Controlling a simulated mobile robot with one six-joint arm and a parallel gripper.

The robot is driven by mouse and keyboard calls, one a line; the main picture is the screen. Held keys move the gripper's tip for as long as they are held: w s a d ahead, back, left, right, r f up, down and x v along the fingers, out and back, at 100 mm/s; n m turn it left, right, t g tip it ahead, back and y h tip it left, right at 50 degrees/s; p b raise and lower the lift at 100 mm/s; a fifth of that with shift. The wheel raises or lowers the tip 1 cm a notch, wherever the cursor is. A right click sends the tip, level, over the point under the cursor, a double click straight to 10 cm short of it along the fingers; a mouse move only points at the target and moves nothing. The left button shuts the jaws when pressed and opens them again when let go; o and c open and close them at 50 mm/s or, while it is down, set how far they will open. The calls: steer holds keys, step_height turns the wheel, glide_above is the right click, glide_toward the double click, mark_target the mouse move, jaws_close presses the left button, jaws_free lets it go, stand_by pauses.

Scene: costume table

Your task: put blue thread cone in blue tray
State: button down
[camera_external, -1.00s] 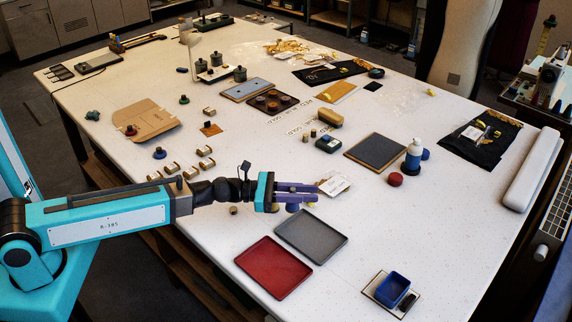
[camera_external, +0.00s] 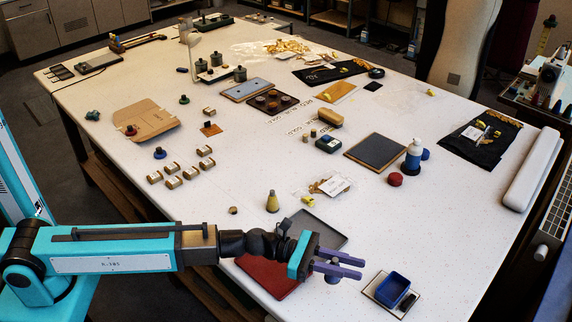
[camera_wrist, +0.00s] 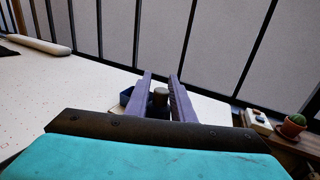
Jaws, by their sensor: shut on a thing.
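My gripper (camera_external: 338,268) is shut on the blue thread cone (camera_external: 333,279), which shows as a small dark blue shape between and below the purple fingers. In the wrist view the cone's dark top (camera_wrist: 161,96) shows between the fingertips; most of its body is hidden. The blue tray (camera_external: 392,290) is a small open box at the table's near right, on a pale board. It lies to the right of my gripper and apart from it. In the wrist view the blue tray (camera_wrist: 126,95) is partly hidden behind the left finger.
A red tray (camera_external: 262,277) and a grey tray (camera_external: 325,230) lie partly under my arm. A yellow cone (camera_external: 272,202) stands upright behind my arm. A small black item (camera_external: 408,301) lies beside the blue tray. The table's near edge is close.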

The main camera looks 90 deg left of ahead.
steer(key=shift+w+d, duration=0.15)
steer(key=shift+d, duration=0.75)
steer(key=p, duration=0.4)
glide_above(392, 290)
steer(key=w+d, duration=0.2)
steer(key=w, duration=0.1)
steer(key=shift+s+d+f, duration=0.1)
steer(key=shift+s+f, duration=0.15)
steer(key=shift+f, duration=0.5)
steer(key=shift+w+f+p, duration=0.25)
steer(key=shift+f+p, duration=0.2)
steer(key=shift+f, duration=0.45)
steer(key=shift+w+f+p, duration=0.2)
steer(key=shift+f+p, duration=0.2)
steer(key=shift+f, duration=0.5)
steer(key=shift+f, duration=0.1)
